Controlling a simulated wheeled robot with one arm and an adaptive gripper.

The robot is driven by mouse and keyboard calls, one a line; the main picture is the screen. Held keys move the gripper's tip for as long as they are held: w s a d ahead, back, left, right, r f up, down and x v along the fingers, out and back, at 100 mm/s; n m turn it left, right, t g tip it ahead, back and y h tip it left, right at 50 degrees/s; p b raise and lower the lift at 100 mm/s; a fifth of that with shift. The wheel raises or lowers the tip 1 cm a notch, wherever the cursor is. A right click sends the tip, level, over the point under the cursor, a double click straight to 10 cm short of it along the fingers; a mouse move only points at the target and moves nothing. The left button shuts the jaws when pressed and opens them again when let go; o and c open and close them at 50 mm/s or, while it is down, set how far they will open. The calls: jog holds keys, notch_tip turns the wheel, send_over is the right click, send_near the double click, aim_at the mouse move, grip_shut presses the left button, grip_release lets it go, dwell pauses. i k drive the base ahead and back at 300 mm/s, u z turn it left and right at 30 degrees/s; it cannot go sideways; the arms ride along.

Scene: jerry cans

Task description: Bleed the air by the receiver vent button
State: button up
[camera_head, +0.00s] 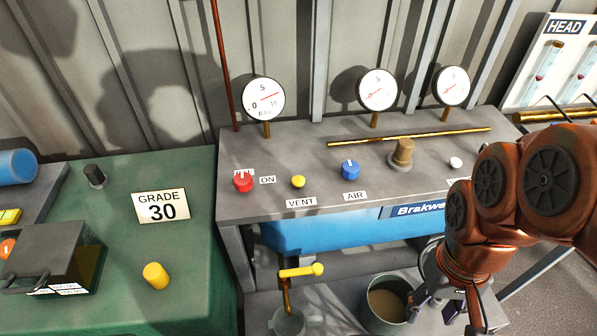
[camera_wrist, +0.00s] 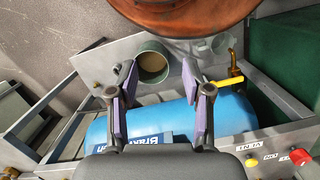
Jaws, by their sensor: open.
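The yellow vent button (camera_head: 298,182) sits on the grey bench top, behind the VENT label (camera_head: 301,203) and right of the red knob (camera_head: 243,181). It also shows at the lower right of the wrist view (camera_wrist: 252,163). The blue receiver tank (camera_head: 330,236) lies under the bench top; a drain lever with a yellow handle (camera_head: 302,271) is at its left. My gripper (camera_wrist: 160,80) is open and empty, its fingers over the tank in the wrist view. In the head view it is low at the right, partly cut off, away from the vent button.
Dial gauges, including the left one (camera_head: 263,99), stand along the back. A blue AIR knob (camera_head: 350,168), a brass fitting (camera_head: 402,154) and a rod (camera_head: 410,137) are on the bench. A bucket (camera_wrist: 152,62) and a clear jar (camera_wrist: 222,45) stand below. A green table (camera_head: 190,240) is left.

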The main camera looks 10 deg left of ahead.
aim_at(297, 181)
jog(key=k, duration=0.45)
jog(key=z, duration=1.5)
jog(key=i, duration=1.15)
jog(key=u, duration=4.45)
